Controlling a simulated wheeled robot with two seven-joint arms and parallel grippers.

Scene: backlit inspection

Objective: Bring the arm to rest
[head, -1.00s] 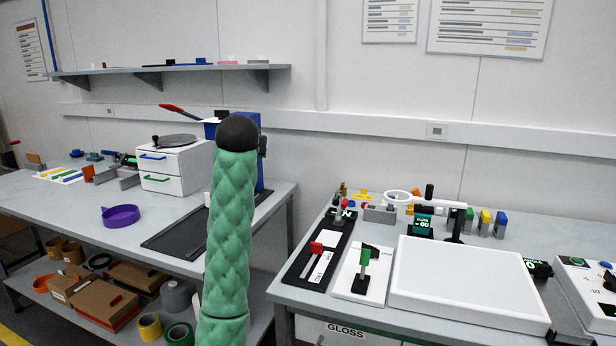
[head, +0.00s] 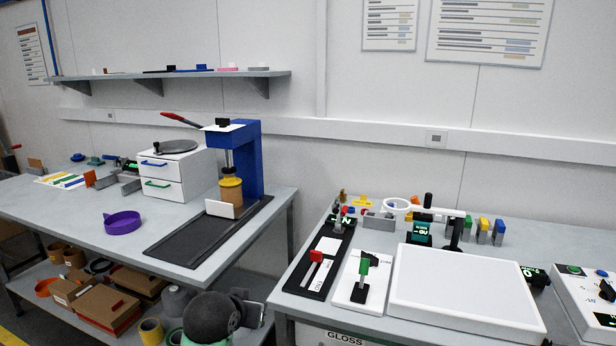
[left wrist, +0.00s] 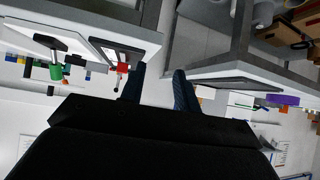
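My left arm shows low in the head view, in the gap between the two benches. Its dark rounded wrist hides part of the lower shelf, and the grey left gripper (head: 246,312) shows beside it. In the left wrist view, two dark fingers of the left gripper (left wrist: 158,88) stand apart with nothing between them, so it is open and empty. My right gripper is in neither view.
The left bench holds a blue press (head: 248,160), a black mat (head: 185,245), a purple dish (head: 122,222) and a white drawer unit (head: 165,175). The right bench holds a white panel (head: 465,285) and upright red and green levers. Boxes and rolls fill the lower shelf.

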